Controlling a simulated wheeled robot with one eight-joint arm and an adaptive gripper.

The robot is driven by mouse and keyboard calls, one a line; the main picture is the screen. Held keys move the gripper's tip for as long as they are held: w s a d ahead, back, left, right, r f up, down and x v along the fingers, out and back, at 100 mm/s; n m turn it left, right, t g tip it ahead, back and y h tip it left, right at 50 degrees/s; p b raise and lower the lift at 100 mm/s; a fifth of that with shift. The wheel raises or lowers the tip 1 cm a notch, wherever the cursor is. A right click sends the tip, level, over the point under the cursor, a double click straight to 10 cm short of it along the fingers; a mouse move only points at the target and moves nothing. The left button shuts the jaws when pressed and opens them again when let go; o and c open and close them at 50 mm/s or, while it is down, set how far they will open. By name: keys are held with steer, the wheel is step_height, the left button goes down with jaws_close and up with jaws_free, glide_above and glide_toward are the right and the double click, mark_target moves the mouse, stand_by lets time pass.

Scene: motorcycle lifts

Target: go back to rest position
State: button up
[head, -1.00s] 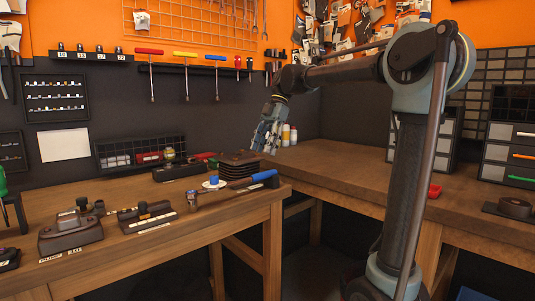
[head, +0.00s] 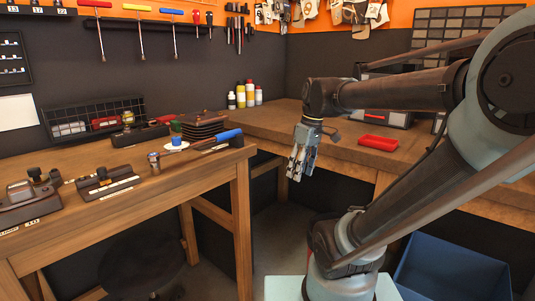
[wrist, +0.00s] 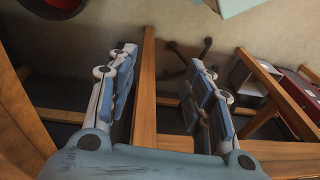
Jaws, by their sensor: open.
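My gripper (head: 301,160) hangs pointing down in the head view, over the gap between the two wooden benches, in front of the right bench. In the wrist view my gripper (wrist: 160,75) shows its two fingers wide apart with nothing between them. Behind the fingers, the wrist view shows a wooden beam (wrist: 148,90) and the floor (wrist: 180,22) below.
The left bench (head: 205,185) carries dark fixtures, a stack of dark plates (head: 203,126) and a blue-handled tool (head: 228,135). The right bench (head: 285,120) holds a red tray (head: 378,143) and several bottles (head: 250,95). A blue bin (head: 450,270) stands low at right.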

steer(key=s+d+f+m+t+h, duration=0.1)
steer(key=s+d+f+m, duration=0.3)
steer(key=f, duration=0.3)
steer(key=s+d+f+m, duration=0.4)
steer(key=f+m, duration=0.1)
steer(key=f, duration=0.2)
steer(key=shift+d+m+t+h, duration=0.15)
steer(key=shift+m+t+h, duration=0.15)
steer(key=shift+t+h, duration=0.1)
